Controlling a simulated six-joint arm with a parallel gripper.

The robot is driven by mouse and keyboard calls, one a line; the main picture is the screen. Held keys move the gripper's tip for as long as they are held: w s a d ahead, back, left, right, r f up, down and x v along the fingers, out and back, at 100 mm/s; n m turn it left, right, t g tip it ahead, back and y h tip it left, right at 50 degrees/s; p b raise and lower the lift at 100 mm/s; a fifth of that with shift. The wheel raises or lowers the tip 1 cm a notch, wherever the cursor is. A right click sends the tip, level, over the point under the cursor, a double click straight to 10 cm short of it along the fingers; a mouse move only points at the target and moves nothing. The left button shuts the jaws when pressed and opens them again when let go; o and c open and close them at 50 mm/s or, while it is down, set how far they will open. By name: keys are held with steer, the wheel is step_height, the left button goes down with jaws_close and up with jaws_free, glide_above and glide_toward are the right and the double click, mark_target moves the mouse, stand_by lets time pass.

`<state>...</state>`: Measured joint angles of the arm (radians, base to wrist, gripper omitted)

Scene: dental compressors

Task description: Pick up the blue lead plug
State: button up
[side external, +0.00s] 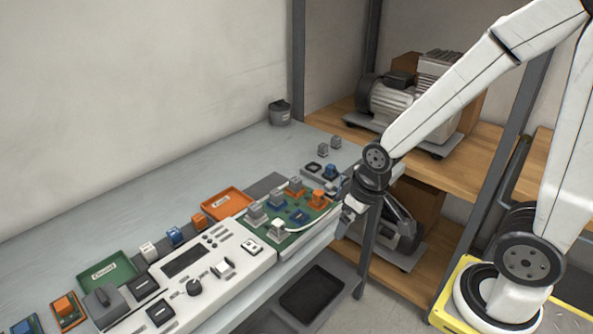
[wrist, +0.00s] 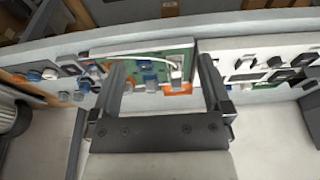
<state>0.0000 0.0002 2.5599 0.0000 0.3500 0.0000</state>
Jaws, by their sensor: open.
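Several blue plug-like parts are in view, and I cannot tell for sure which is the blue lead plug. In the side view, a blue plug (side external: 331,170) sits at the far right end of the bench unit, and blue parts (side external: 297,215) sit on the green circuit board (side external: 318,211). Another blue block (side external: 174,235) stands behind the white panel.
A white control panel (side external: 185,280) adjoins the board on the left. An orange tray (side external: 226,204) and a green tray (side external: 107,270) lie behind it. A white lead (side external: 297,229) crosses the board. Wooden shelves with compressors (side external: 392,103) stand at the right. The rear bench is mostly clear.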

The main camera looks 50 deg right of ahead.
steer(key=shift+c, duration=1)
steer(key=shift+w, duration=0.1)
steer(key=n+g, duration=0.3)
steer(key=n, duration=1.5)
glide_above(331, 165)
steer(key=a, duration=0.1)
step_height(331, 165, down, 4)
steer(key=shift+f, duration=0.2)
steer(key=shift+d+f, duration=0.1)
steer(key=shift+d, duration=0.3)
steer(key=shift+f, duration=0.1)
steer(key=shift+f, duration=1.2)
